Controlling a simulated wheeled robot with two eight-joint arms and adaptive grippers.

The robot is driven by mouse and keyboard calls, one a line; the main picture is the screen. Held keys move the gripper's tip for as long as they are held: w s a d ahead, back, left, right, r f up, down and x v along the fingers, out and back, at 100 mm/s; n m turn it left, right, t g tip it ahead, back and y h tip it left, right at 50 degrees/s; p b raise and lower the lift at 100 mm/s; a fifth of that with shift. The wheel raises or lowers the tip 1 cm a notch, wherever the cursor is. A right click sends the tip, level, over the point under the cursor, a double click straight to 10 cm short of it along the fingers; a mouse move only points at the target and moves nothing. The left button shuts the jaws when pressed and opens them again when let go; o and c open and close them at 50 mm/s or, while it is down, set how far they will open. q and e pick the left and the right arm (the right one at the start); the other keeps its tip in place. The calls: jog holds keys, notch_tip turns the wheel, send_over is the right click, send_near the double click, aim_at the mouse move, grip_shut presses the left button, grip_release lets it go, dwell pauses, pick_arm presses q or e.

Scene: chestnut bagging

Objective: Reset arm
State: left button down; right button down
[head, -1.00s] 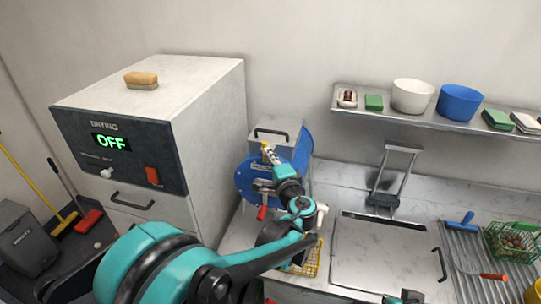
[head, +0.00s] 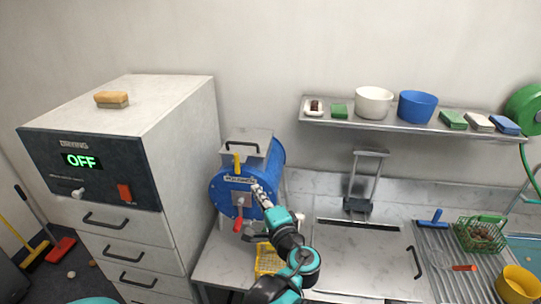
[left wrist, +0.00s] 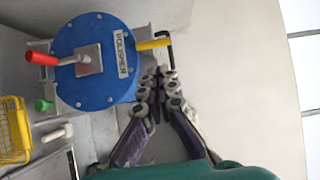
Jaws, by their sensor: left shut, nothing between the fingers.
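My left gripper (head: 258,190) is in front of the blue drum of the polisher (head: 222,199). Its fingers are shut and empty, pointing up at the drum face. In the left wrist view the fingers (left wrist: 158,76) are together beside the round blue polisher face (left wrist: 85,45); contact cannot be told. The polisher's yellow handle (left wrist: 153,44) is close to the fingertips, and its red handle (left wrist: 42,58) is farther left. My right gripper is not in view.
The drying cabinet (head: 180,120) stands left, its display reading OFF. A yellow basket (head: 268,262) sits below the polisher, close to my left arm. A wall shelf (head: 420,130) holds bowls and sponges. A metal lid (head: 360,250) and a green basket (head: 480,237) are to the right.

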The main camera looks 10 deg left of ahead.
pick_arm(q)
jog(key=s+a+f+n+g+h+b, duration=0.1)
jog(key=s+a+f+n+g+b, duration=0.3)
jog(key=f, duration=0.5)
jog(key=s+a+f+n+g+h+b, duration=0.1)
jog(key=s+a+f+g+h+b, duration=0.1)
jog(key=s+a+f+b, duration=0.55)
jog(key=s+d+f+n+g+h+b, duration=0.1)
jog(key=s+d+f+n+h+b, duration=0.2)
jog(key=f, duration=0.4)
jog(key=s+d+f+n+h+b, duration=0.3)
jog(key=s+f, duration=0.3)
jog(key=f, duration=0.2)
jog(key=shift+s+d+g+h+b, duration=0.15)
jog(key=shift+d+g+h+b, duration=0.15)
jog(key=shift+d+g, duration=0.15)
